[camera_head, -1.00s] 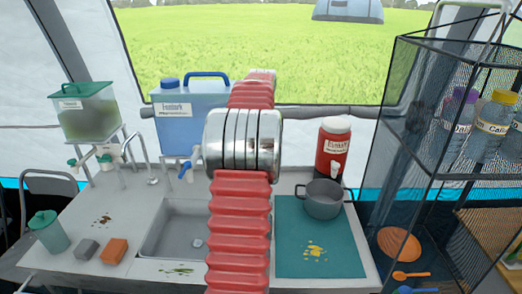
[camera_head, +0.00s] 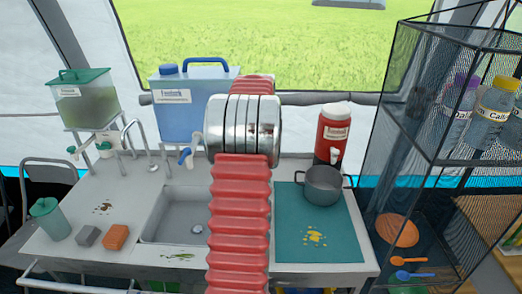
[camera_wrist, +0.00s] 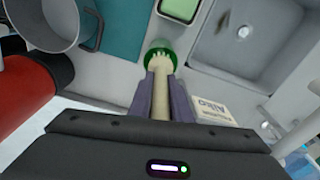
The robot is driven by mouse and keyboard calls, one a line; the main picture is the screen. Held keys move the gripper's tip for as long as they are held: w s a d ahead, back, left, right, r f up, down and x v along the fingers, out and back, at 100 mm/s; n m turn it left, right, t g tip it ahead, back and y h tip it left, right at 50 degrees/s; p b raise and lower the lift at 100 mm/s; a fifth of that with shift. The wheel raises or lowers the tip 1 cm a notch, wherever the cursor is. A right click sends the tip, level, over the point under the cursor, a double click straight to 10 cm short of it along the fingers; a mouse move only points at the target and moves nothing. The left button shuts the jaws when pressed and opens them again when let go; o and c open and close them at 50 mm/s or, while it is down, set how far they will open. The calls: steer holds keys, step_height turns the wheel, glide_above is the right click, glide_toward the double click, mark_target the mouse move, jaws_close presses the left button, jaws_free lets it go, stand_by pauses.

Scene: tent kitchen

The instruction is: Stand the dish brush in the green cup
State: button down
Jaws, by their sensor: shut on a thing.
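In the wrist view my gripper (camera_wrist: 160,84) is shut on the pale handle of the dish brush (camera_wrist: 160,101). The brush's pale, bristly end points away from me and overlaps the round green cup (camera_wrist: 150,46). I cannot tell whether that end is inside the cup or above it. The cup appears on the grey counter between the sink and the teal mat. In the head view my red arm blocks the gripper, brush and this cup.
A grey pot (camera_head: 322,186) stands on the teal mat (camera_head: 293,250), near a red jug (camera_head: 334,135). The sink (camera_head: 173,216) is left of my arm. The wrist view shows a green rectangular container (camera_wrist: 180,10) and a white labelled item (camera_wrist: 216,108) near the cup.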

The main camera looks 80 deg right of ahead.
steer(key=shift+f, duration=1.6)
steer(key=c, duration=1.6)
jaws_free()
steer(key=shift+o, duration=0.2)
steer(key=r, duration=0.8)
steer(key=a+r, duration=0.1)
steer(key=r, duration=0.3)
steer(key=shift+s+r, duration=0.15)
steer(key=shift+r, duration=0.65)
